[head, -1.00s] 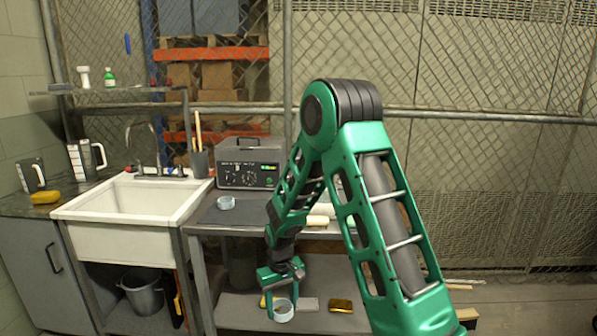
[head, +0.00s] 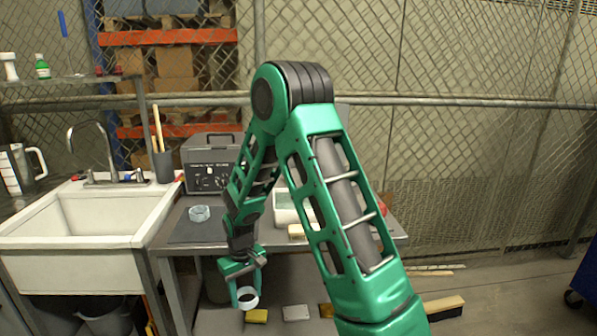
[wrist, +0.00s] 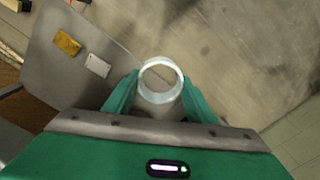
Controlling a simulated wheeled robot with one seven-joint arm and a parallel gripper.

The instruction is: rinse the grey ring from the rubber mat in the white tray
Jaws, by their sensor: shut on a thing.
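My gripper (head: 248,292) is shut on a pale grey ring (head: 247,301), in front of the table and below its top. In the wrist view the ring (wrist: 161,62) sits between the two green fingertips (wrist: 160,84), its round opening facing the camera. A second pale, bluish-grey ring (head: 199,213) lies on the dark rubber mat (head: 192,232) on the table, apart from my gripper. A white, tray-like thing (head: 284,208) stands on the table to the right, partly hidden by my arm; I cannot tell its full shape.
A white sink (head: 140,235) with a tap stands left of the table. A grey machine (head: 208,165) and a dark cup with sticks (head: 162,166) stand at the back. A yellow block (head: 256,316) and a pale block (head: 296,313) lie on the lower shelf.

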